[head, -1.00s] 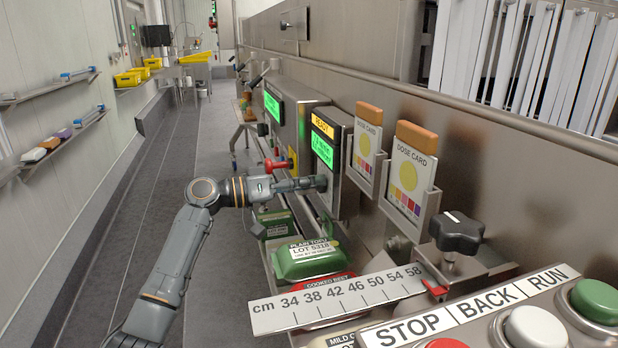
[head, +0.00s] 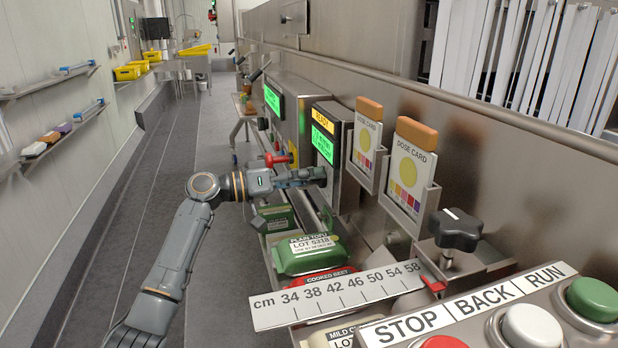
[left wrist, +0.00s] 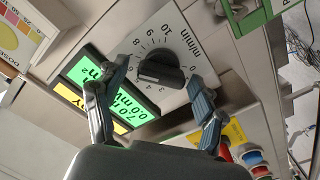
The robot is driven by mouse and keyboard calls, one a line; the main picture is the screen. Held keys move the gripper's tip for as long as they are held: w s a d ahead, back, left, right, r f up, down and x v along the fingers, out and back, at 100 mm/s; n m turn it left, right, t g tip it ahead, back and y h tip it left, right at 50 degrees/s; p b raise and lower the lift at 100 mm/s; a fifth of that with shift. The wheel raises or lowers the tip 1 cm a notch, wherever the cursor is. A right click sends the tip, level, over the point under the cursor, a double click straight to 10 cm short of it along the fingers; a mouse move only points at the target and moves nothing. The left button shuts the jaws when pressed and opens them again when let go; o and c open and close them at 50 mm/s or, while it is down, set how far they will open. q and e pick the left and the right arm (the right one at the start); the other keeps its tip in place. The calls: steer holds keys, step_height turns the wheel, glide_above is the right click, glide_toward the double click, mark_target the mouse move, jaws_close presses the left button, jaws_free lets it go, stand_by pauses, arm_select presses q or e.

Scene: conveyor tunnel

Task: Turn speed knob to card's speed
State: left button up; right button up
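The speed knob (left wrist: 162,73) is a black bar knob on a pale square dial plate marked m/min, shown in the left wrist view. I cannot read its setting for certain. My left gripper (left wrist: 158,80) is open, one finger to each side of the knob with visible gaps. In the head view my left gripper (head: 318,176) reaches the panel below the green display (head: 323,144) and hides the knob. Two dose cards, a near one (head: 409,172) and a far one (head: 366,142), stand in metal holders. Their small print is unreadable. My right gripper is not in view.
A black star knob (head: 455,230) and a cm ruler (head: 340,297) are at the front. STOP, BACK and RUN buttons (head: 533,326) lie nearest. A red-handled part (head: 277,159) is close beside my left wrist. The aisle floor (head: 120,240) at left is clear.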

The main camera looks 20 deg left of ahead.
arm_select(q)
steer(key=v, duration=1.2)
